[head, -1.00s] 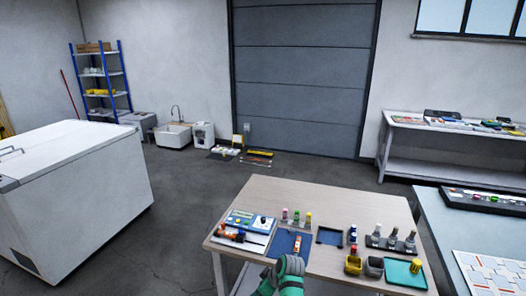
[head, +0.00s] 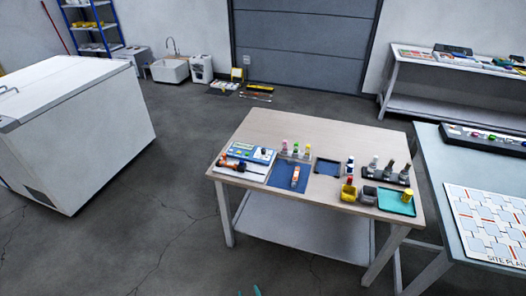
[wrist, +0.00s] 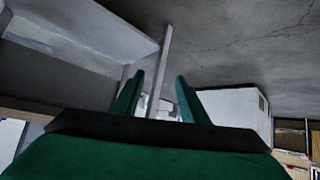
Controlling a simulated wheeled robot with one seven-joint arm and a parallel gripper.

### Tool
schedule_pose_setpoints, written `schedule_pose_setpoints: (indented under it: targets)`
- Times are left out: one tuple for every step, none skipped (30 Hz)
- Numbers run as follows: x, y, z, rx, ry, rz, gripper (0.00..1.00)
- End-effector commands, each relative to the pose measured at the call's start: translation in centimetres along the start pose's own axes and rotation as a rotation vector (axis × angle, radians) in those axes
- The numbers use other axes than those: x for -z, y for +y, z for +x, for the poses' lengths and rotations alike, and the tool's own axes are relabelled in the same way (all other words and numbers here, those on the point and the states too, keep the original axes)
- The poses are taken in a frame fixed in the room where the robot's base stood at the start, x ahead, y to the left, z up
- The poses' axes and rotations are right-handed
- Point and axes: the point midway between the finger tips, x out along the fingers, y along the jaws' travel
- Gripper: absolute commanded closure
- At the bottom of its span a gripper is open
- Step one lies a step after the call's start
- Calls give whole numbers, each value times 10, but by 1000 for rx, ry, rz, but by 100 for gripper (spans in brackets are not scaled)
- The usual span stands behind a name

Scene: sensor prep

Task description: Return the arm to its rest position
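My gripper (wrist: 159,96) shows in the wrist view with its two dark green fingers apart and nothing held between them. Beyond the fingertips are a pale table leg, the floor and a white box-like body. In the head view only small green tips of my arm or gripper (head: 257,291) show at the bottom edge, in front of the wooden table (head: 270,125) and below its top. The rest of my arm is hidden below the frame.
The table holds a blue mat (head: 282,184) with an orange-and-white item, a blue-and-white device (head: 251,154), a teal tray (head: 389,204), bottles and small bins. A white chest freezer (head: 90,130) stands left, a grey-blue table (head: 440,170) right. The floor between is clear.

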Motion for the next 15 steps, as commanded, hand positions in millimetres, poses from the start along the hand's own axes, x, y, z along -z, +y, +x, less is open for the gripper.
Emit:
schedule_pose_setpoints:
  targets:
    - [-12,-5,-17,-17,11,20,60]
    - [-17,-6,-26,-30,21,30,60]
    - [-22,-8,-38,-46,35,44,60]
    - [-26,-9,-48,-57,46,54,60]
    - [-30,-10,-57,-68,56,64,60]
    - [-34,-12,-70,-83,70,75,60]
    - [-37,-12,-81,-94,81,86,60]
    - [-39,-13,-91,-104,93,94,60]
    - [-42,-14,-105,-118,107,106,60]
    - [-44,-14,-116,-128,120,112,60]
    - [-46,-15,-127,-137,131,120,60]
    - [-47,-15,-142,-149,147,129,60]
    - [-48,-16,-153,-158,159,136,60]
    - [-49,-16,-164,-167,171,142,60]
    - [-49,-15,-179,-179,188,152,60]
